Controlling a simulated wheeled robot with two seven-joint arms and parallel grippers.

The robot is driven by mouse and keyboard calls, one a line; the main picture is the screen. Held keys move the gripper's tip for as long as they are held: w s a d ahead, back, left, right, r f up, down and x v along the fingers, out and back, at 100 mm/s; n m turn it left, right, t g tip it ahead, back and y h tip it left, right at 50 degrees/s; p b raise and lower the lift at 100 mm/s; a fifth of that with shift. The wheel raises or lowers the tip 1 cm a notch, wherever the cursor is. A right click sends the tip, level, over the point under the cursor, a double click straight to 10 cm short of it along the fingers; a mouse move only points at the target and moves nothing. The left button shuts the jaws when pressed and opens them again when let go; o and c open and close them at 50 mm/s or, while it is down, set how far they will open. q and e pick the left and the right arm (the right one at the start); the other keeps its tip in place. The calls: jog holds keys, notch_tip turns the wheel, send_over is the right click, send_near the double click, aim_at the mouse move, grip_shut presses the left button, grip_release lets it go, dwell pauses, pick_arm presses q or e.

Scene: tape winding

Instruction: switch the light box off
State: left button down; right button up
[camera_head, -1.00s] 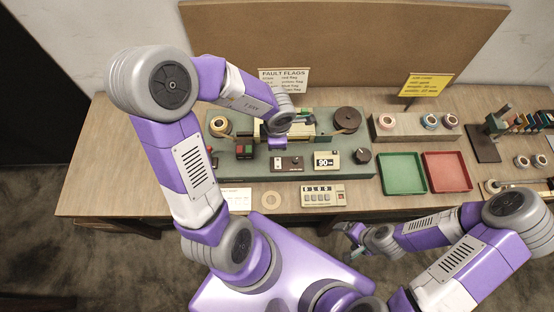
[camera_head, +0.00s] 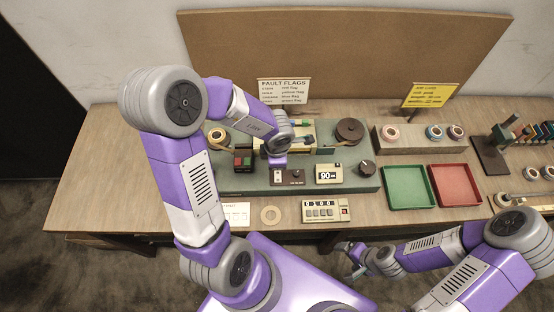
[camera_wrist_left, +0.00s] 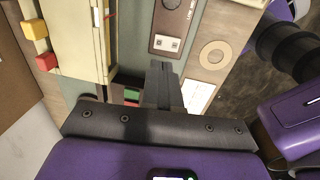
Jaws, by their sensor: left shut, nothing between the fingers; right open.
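A cream flat panel, which looks like the light box, stands on the green machine base; it shows at the left of the left wrist view (camera_wrist_left: 82,40) and is mostly behind my arm in the head view. In the left wrist view the switch (camera_wrist_left: 167,43) is just beyond my left fingertips. My left gripper (camera_wrist_left: 164,68) is shut and empty, apart from the switch as far as I can tell. My right gripper (camera_head: 350,254) is open and empty before the bench's front edge.
A box with red and green buttons (camera_head: 243,158) stands left of my left gripper. A display reading 90 (camera_head: 328,173) and a black knob (camera_head: 366,168) are to the right. Green (camera_head: 408,204) and red trays (camera_head: 474,201) stand right.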

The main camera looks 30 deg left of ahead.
aim_at(277, 173)
pick_arm(q)
jog(key=f+b, duration=0.1)
jog(key=f, duration=0.1)
jog(key=f+b, duration=0.1)
jog(key=f, duration=0.2)
jog(key=f+b, duration=0.1)
jog(key=f, duration=0.1)
jog(key=shift+w+a+f+b, duration=0.15)
jog(key=shift+w+a+b, duration=0.15)
jog(key=shift+w, duration=0.1)
jog(key=p, duration=0.2)
jog(key=shift+p, duration=0.3)
jog(key=shift+w+f+b, duration=0.1)
jog(key=shift+w+b, duration=0.05)
jog(key=shift+b, duration=0.25)
jog(key=shift+s+d, duration=0.45)
jog(key=shift+s, duration=0.25)
